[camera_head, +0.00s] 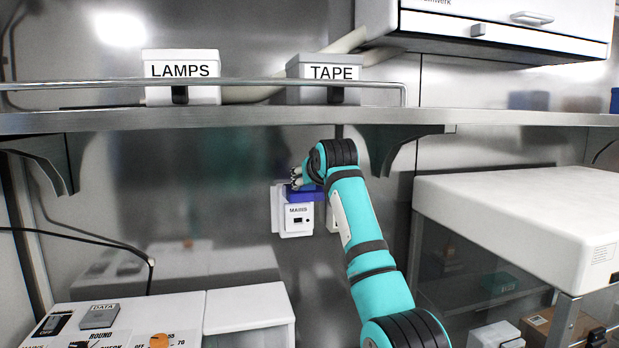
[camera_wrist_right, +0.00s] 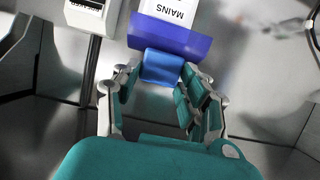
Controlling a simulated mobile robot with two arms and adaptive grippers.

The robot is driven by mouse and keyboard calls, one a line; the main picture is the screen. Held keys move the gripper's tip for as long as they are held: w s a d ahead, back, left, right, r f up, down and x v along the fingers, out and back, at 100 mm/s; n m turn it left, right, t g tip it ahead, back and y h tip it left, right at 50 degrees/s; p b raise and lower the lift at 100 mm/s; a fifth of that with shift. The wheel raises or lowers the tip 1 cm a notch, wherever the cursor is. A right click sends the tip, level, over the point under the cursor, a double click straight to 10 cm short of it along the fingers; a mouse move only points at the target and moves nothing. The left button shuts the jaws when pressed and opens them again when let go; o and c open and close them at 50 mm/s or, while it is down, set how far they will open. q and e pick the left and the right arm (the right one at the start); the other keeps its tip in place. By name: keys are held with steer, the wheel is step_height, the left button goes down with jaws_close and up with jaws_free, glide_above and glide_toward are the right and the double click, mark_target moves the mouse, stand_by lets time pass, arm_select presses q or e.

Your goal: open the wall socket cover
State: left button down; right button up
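The wall socket (camera_head: 297,221) is a white box marked MAINS on the metal back wall, below the shelf. Its blue cover (camera_head: 305,193) lies across the top of the box, above the label. In the right wrist view the wide blue cover (camera_wrist_right: 171,36) has a lighter blue tab (camera_wrist_right: 162,66). My right gripper (camera_head: 297,178) is at the cover, partly hidden by its own wrist. In the right wrist view its fingers (camera_wrist_right: 162,78) stand on either side of the tab, tips close to its edges. Whether they press on it I cannot tell. My left gripper is out of view.
A metal shelf (camera_head: 240,118) with a rail runs above the socket, carrying a LAMPS box (camera_head: 181,93) and a TAPE box (camera_head: 300,91). Brackets hang below it. White equipment (camera_head: 520,215) stands at right, and a panel with an orange knob (camera_head: 159,341) at lower left.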

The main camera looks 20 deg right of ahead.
steer(key=o, duration=0.4)
steer(key=shift+w+f, duration=0.3)
steer(key=shift+f, duration=0.3)
steer(key=shift+w, duration=0.3)
steer(key=shift+s+r, duration=0.1)
steer(key=shift+r, duration=0.05)
steer(key=v, duration=1.2)
steer(key=shift+a, duration=0.1)
